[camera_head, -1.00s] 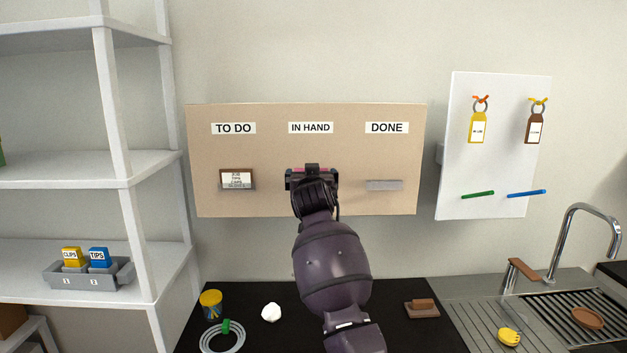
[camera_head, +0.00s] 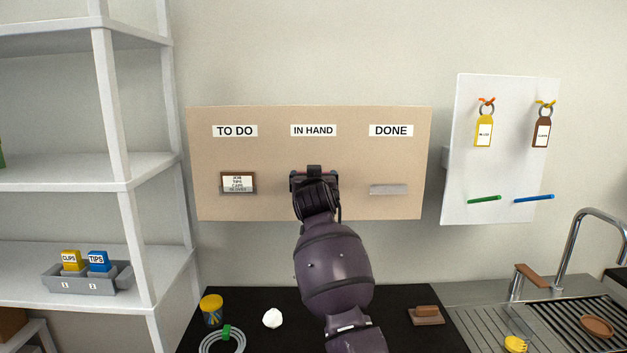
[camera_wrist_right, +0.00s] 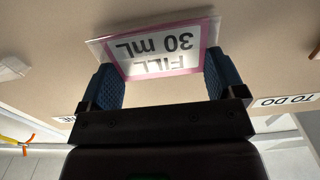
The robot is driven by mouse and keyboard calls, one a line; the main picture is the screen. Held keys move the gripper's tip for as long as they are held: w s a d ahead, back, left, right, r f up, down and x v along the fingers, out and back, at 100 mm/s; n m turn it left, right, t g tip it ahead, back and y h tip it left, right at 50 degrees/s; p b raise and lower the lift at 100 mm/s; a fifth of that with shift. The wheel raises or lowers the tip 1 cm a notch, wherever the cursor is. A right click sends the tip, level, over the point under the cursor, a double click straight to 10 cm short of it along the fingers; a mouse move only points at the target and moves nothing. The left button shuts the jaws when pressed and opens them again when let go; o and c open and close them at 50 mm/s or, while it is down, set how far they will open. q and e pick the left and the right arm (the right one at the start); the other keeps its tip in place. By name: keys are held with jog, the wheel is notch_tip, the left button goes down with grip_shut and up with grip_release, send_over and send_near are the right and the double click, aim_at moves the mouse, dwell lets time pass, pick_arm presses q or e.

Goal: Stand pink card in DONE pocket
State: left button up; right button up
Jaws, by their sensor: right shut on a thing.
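The pink card (camera_wrist_right: 165,48) has a pink border and reads FILL 30 mL, upside down in the right wrist view. My right gripper (camera_wrist_right: 160,68) is shut on it, with a blue finger at each side edge. In the head view my right gripper (camera_head: 314,178) is in front of the board below the IN HAND label (camera_head: 313,130) and hides most of the card and any pocket there. I cannot tell whether the card still sits in that pocket. The DONE pocket (camera_head: 388,190) is a grey ledge under the DONE label (camera_head: 390,130), empty. My left gripper is out of view.
A brown card (camera_head: 239,182) stands in the TO DO pocket. A white panel (camera_head: 465,165) with tags and pegs hangs right of the tan board (camera_head: 275,160). A shelf stands at left. A black counter and a sink lie below.

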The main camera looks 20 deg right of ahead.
aim_at(314, 160)
jog(key=shift+r+p, duration=0.55)
jog(key=shift+r, duration=0.15)
jog(key=shift+r+p, duration=1.15)
jog(key=shift+r, duration=0.1)
jog(key=shift+s, duration=0.1)
